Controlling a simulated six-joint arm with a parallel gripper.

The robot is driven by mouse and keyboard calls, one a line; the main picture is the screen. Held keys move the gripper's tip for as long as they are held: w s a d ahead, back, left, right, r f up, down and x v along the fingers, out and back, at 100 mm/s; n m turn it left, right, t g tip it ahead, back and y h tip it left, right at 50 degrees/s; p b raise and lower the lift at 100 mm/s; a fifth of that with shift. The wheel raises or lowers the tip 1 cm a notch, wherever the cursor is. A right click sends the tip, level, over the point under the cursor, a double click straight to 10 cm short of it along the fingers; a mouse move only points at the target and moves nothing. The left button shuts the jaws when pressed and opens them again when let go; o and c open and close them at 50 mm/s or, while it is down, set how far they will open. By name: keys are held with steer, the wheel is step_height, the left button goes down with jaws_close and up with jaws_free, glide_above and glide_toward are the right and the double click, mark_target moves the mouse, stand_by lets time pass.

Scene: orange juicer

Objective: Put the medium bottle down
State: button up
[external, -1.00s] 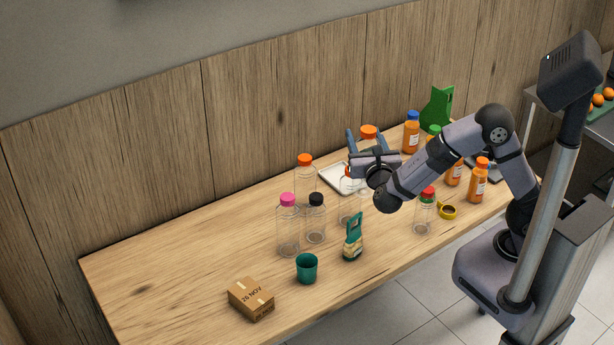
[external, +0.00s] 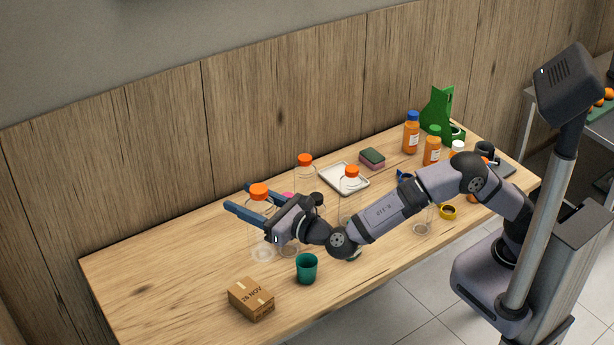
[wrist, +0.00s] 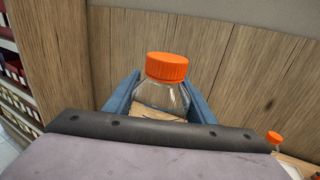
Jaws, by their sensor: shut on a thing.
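The held medium bottle (external: 260,228) is clear, with an orange cap, and stands upright. My gripper (external: 240,197) is shut around its upper body, below the cap, over the left part of the table. Its base is at or just above the tabletop; I cannot tell if it touches. In the wrist view the bottle (wrist: 160,99) sits between the two blue fingers of my gripper (wrist: 164,82), and its lower part is hidden by the gripper body.
Clear orange-capped bottles (external: 305,177) (external: 351,189) stand to the right. Pink-capped and black-capped bottles are partly hidden behind my gripper. A teal cup (external: 307,268) and a cardboard box (external: 251,299) are in front. The table (external: 150,265) is bare on the left.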

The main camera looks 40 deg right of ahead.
step_height(320, 180, down, 15)
steer(key=p, duration=0.2)
steer(key=shift+a, duration=0.15)
stand_by(0.8)
steer(key=shift+f, duration=0.2)
steer(key=o, duration=1.3)
steer(key=shift+s+r, duration=0.1)
steer(key=shift+r, duration=0.2)
steer(key=b+v, duration=0.2)
steer(key=v, duration=1)
steer(key=shift+f, duration=0.1)
